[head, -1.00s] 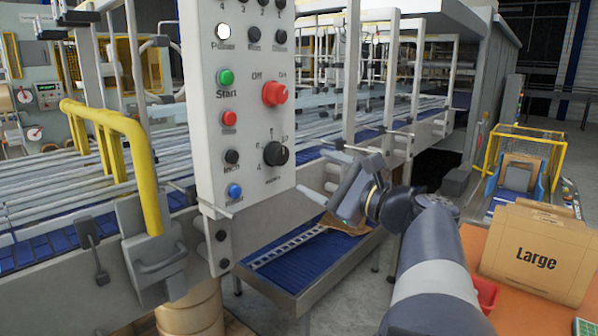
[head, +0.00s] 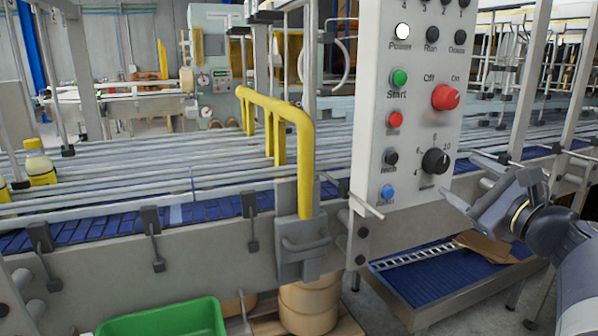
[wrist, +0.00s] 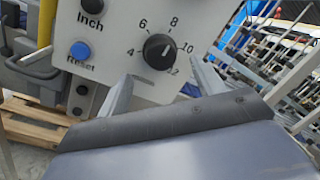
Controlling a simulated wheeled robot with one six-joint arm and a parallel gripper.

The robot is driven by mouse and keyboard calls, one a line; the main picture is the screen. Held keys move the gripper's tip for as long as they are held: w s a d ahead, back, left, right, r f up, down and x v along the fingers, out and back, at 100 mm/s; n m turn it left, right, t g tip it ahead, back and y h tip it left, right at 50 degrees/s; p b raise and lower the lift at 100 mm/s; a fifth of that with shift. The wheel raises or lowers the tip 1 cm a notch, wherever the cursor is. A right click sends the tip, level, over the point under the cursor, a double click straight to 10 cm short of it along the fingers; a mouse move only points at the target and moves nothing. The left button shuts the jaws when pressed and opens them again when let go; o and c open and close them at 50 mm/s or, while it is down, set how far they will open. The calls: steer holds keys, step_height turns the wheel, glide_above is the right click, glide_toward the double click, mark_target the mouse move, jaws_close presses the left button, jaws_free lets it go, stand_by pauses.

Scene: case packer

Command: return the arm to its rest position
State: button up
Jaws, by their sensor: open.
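My gripper (head: 473,187) is at the right of the head view, in front of the lower right part of the control panel (head: 402,165). Its jaws are apart and empty. In the wrist view my gripper (wrist: 160,88) has its two fingers spread, pointing at the panel's lower part. The black numbered dial (wrist: 160,50) shows between the fingers, and the blue Reset button (wrist: 81,52) is left of them. I cannot tell how far the fingertips are from the panel. My arm comes in from the lower right of the head view.
A yellow handle (head: 300,150) sticks out left of the panel. A blue-belted conveyor (head: 90,232) with rails runs behind. A lower blue chute (head: 440,285) lies under the panel. A yellow bottle (head: 40,165) is at the far left.

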mark_target(443, 166)
steer(key=x, duration=0.5)
steer(key=shift+w+a+p, duration=0.1)
steer(key=shift+w+p, duration=0.2)
steer(key=shift+p, duration=0.05)
steer(key=shift+s, duration=0.1)
